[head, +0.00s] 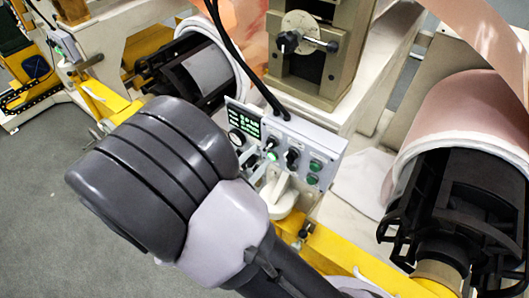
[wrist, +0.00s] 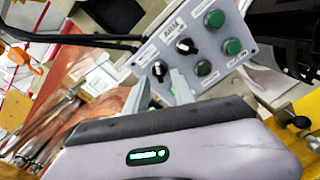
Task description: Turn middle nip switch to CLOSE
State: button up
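In the wrist view the box (wrist: 225,75) is tilted, with one black switch (wrist: 187,46) higher up and another (wrist: 160,70) lower left. I cannot read the labels, so I cannot tell which is the middle nip switch or its setting. My gripper (wrist: 160,80) is open, its two light fingers apart, with the lower left switch showing between their tips. Contact cannot be told. In the head view my gripper (head: 262,165) is close to the box front, partly hidden by my wrist.
Black cables (head: 240,60) rise from the box top. A bracket with a hand knob (head: 300,40) stands behind. A copper foil roll (head: 455,110) is at the right, another roll (head: 210,65) behind at the left. A yellow rail (head: 345,255) runs below the box. Grey floor (head: 50,200) is clear at left.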

aim_at(266, 149)
jog(key=shift+x, duration=1.55)
jog(key=shift+s+a, duration=0.1)
jog(key=shift+c, duration=0.9)
grip_shut()
